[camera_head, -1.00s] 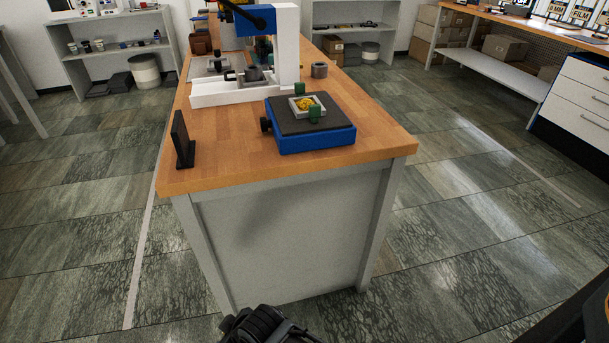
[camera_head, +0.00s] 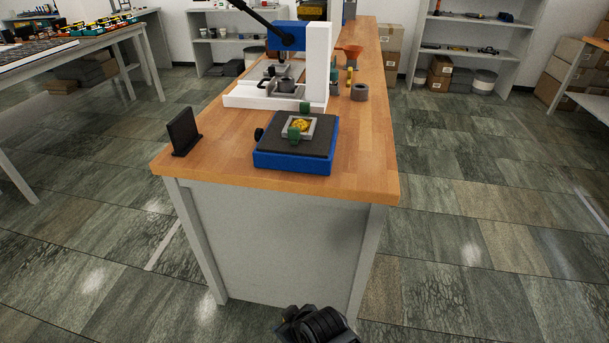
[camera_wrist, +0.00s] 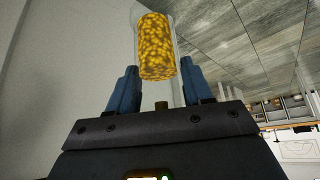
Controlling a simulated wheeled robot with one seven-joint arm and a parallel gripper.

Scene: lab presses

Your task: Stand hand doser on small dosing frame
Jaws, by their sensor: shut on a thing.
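The hand doser appears to be a clear cylinder (camera_wrist: 157,48) filled with yellow granules, in the wrist view. A small grey square frame (camera_head: 312,121) with green tabs (camera_head: 293,133) and yellow granules inside lies on a blue-based block with a dark top (camera_head: 265,145), near the bench's front end. This looks like the small dosing frame. The doser is not seen in the head view and is apart from the frame.
A black upright plate (camera_head: 183,131) stands on the wooden bench (camera_head: 225,165) at left. Behind the block is a white and blue press (camera_head: 318,65). A grey ring (camera_head: 359,92) and an orange funnel (camera_head: 349,51) stand to its right. Floor is clear on both sides.

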